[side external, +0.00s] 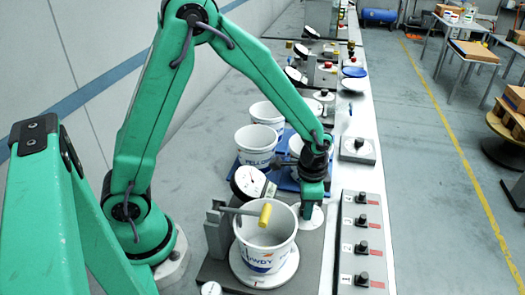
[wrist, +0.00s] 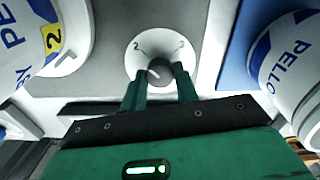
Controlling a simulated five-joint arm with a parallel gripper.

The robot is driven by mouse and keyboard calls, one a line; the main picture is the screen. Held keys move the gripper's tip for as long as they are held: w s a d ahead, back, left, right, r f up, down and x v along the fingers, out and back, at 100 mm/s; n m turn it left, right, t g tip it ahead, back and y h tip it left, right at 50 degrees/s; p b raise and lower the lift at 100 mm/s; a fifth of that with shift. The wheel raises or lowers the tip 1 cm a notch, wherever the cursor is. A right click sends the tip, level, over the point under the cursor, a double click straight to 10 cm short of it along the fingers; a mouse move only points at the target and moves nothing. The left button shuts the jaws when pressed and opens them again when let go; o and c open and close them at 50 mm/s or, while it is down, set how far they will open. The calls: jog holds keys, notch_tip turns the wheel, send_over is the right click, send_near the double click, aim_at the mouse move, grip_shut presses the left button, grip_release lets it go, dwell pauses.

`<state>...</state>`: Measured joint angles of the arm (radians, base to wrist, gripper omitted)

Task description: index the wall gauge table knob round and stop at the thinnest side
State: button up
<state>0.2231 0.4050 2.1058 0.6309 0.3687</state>
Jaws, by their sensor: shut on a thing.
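A white tub with blue lettering (side external: 263,250) stands upright on the white round gauge table (side external: 243,277). A yellow-tipped arm (side external: 265,213) reaches over its rim, and a dial gauge (side external: 247,182) stands behind. My gripper (side external: 311,199) points down at the white numbered dial (side external: 312,222) right of the tub. In the wrist view my gripper (wrist: 157,84) is shut on the grey table knob (wrist: 160,70) at the dial's centre. A "2" shows at the dial's upper left. Another mark at upper right is hard to read. The tub's yellow "2" label (wrist: 54,39) faces the knob.
A panel with several numbered black knobs (side external: 362,247) lies to the right. Behind, more tubs (side external: 256,143) stand on a blue tray (side external: 285,182). In the wrist view a tub (wrist: 292,55) is close on the right. A single-knob box (side external: 358,151) sits farther back.

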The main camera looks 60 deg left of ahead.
jog(key=o, duration=1)
jog(key=shift+c, duration=0.2)
jog(key=shift+r, duration=3.85)
jog(key=shift+r, duration=0.1)
